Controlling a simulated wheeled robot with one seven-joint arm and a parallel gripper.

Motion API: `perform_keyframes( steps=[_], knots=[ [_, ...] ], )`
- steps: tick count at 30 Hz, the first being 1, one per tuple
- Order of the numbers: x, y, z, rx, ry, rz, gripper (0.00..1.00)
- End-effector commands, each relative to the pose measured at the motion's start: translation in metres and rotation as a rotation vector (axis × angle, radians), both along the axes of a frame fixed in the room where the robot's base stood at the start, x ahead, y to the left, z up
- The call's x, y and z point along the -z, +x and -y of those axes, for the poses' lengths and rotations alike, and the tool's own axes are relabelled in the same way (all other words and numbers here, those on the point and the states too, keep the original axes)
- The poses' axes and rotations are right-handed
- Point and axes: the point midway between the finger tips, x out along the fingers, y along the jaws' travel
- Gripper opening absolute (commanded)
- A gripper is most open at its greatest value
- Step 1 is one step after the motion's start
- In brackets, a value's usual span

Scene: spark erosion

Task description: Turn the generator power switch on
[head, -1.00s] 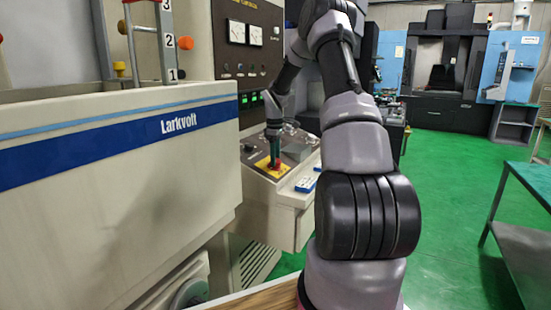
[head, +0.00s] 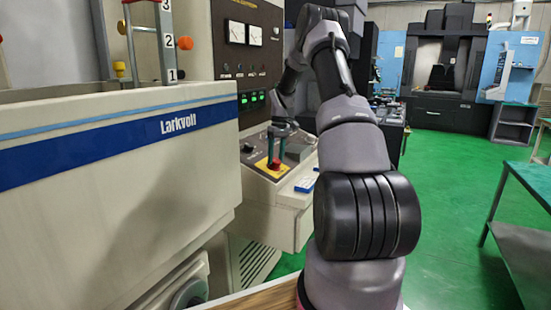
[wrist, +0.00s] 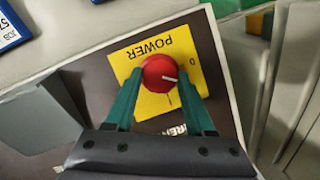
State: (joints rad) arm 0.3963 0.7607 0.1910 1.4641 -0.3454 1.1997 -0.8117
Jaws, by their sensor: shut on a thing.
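The power switch is a round red knob (wrist: 160,72) on a yellow plate (wrist: 128,58) marked POWER, which appears upside down in the wrist view. The knob's white mark points right and slightly down, between the 0 at right and the I mark below. My gripper (wrist: 161,78) has its teal fingers on either side of the knob and is shut on it. In the head view my gripper (head: 276,150) comes down from above onto the red knob (head: 274,164), on the console's sloped panel. The fingertips are small there.
A grey block (wrist: 45,115) stands on the panel beside the plate. A blue label (wrist: 10,25) lies near the panel's edge. Green displays (head: 251,99) and two meters (head: 245,33) are on the cabinet above. The white Larkvolt tank (head: 120,150) fills the left.

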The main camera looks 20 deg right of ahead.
Motion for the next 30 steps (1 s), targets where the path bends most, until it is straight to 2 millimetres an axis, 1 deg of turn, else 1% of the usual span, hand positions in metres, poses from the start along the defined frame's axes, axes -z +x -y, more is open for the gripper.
perform_keyframes(
  steps=[18,24,30],
  knots=[
    [0.0011,-0.0001,0.0058,0.549,0.157,-0.122,0.0],
    [0.0014,-0.0007,0.0066,0.703,0.202,-0.155,0.0],
    [0.0018,-0.0014,0.0072,0.819,0.234,-0.182,0.0]
  ],
)
